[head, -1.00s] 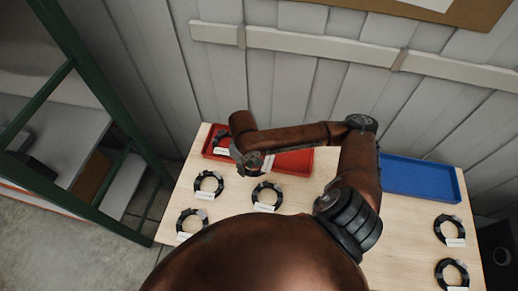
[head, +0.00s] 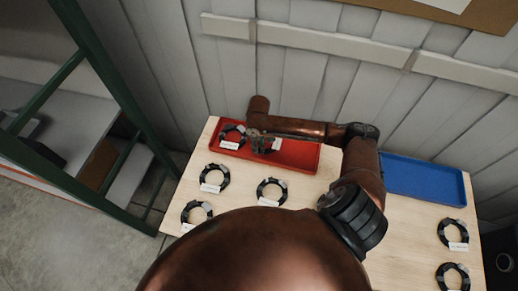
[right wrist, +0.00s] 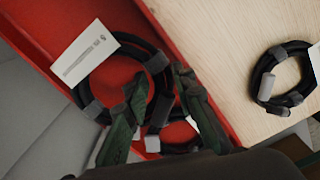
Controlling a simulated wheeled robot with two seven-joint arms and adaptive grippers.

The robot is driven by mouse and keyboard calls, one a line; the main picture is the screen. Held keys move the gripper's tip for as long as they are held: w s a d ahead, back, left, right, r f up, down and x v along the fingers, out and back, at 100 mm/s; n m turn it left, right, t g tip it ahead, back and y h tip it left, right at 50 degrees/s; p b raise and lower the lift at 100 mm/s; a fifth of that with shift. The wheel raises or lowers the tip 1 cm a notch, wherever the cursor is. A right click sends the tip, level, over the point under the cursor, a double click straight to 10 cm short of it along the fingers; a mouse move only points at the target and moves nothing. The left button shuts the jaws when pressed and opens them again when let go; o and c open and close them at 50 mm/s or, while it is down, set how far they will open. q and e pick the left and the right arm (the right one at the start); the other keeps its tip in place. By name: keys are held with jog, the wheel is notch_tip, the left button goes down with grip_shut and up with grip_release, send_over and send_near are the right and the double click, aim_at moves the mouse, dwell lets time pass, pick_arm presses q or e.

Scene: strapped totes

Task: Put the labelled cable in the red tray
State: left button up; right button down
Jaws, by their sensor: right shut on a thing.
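My right gripper (head: 257,136) is over the red tray (head: 306,156), shut on a black ring of coiled cable (right wrist: 146,50) with grey sleeves and a white label (right wrist: 83,54). In the head view the held cable (head: 272,146) is partly covered by my gripper and lies within the tray's outline; whether it touches the tray floor I cannot tell. Another labelled coil (head: 232,137) lies in the tray's left end; it also shows behind my fingers in the right wrist view (right wrist: 182,145), partly hidden. My left gripper is out of sight.
More labelled coils lie on the wooden table, at left (head: 214,178), in the middle (head: 271,191) and at right (head: 453,233). An empty blue tray (head: 425,180) stands at back right. A panelled wall is behind, and a green-framed rack (head: 110,105) at left.

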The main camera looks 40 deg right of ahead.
jog(key=shift+w+d+f, duration=0.2)
jog(key=shift+w+f, duration=0.1)
jog(key=shift+f, duration=0.05)
jog(key=shift+w+d+f, duration=0.2)
jog(key=shift+w+f, duration=0.05)
jog(key=shift+f, duration=0.1)
notch_tip(320, 180, down, 3)
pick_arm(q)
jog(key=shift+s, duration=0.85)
pick_arm(e)
jog(key=shift+f, duration=0.15)
jog(key=shift+f, duration=0.1)
jog(key=c, duration=1.9)
grip_release()
jog(key=shift+f, duration=0.15)
jog(key=shift+c, duration=0.2)
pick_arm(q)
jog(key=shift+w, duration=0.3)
pick_arm(e)
jog(key=shift+o, duration=0.2)
